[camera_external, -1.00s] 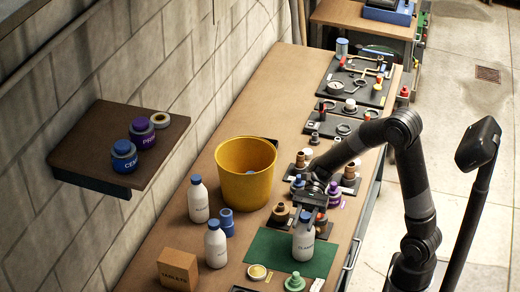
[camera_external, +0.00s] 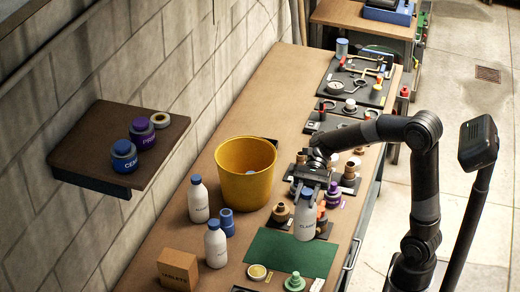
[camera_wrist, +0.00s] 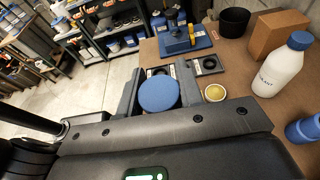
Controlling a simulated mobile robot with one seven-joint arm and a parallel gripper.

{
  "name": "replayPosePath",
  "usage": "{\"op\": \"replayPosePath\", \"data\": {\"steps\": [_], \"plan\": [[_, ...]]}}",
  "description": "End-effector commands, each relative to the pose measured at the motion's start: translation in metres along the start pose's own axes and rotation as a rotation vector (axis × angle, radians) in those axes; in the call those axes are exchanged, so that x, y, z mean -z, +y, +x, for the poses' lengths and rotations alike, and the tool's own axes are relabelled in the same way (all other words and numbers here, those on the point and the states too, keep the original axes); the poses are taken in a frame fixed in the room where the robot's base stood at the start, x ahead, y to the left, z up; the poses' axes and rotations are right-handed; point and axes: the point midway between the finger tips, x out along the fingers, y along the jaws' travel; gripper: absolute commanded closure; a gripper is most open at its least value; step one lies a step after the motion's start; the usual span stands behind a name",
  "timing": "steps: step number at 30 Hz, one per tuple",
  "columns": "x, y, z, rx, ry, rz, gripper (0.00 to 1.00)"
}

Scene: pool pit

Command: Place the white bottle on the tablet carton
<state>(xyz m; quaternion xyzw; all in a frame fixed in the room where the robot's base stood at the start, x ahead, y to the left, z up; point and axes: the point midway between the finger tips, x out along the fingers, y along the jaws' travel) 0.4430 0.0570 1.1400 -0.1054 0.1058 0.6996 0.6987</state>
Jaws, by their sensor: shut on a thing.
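My gripper (camera_external: 308,184) is shut on a white bottle (camera_external: 305,220), holding it upright by its top, seemingly above the bench. In the wrist view its blue cap (camera_wrist: 159,94) sits between the fingers. Two more white bottles with blue caps stand on the bench, one by the bucket (camera_external: 198,202) and one nearer the carton (camera_external: 215,247).
A yellow bucket (camera_external: 246,173) stands left of my gripper. A blue cylinder (camera_external: 227,222) stands between the bucket and the carton. A green mat (camera_external: 290,252) lies bare in front. A round yellow-topped tin (camera_external: 257,272) and a green fitting (camera_external: 295,281) are near the front edge.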

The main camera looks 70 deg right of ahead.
Motion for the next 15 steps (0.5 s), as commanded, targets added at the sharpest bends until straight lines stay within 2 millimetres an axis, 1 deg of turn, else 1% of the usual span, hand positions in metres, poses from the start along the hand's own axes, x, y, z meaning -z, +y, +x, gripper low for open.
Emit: {"op": "replayPosePath", "data": {"steps": [2,5,9,15], "plan": [[-0.010,0.000,-0.003,0.002,0.000,-0.005,1.00],[-0.030,0.000,-0.009,0.002,0.002,-0.009,1.00],[-0.069,0.000,-0.021,0.004,0.001,-0.010,1.00],[-0.117,0.000,-0.036,0.001,0.001,-0.007,1.00]]}}
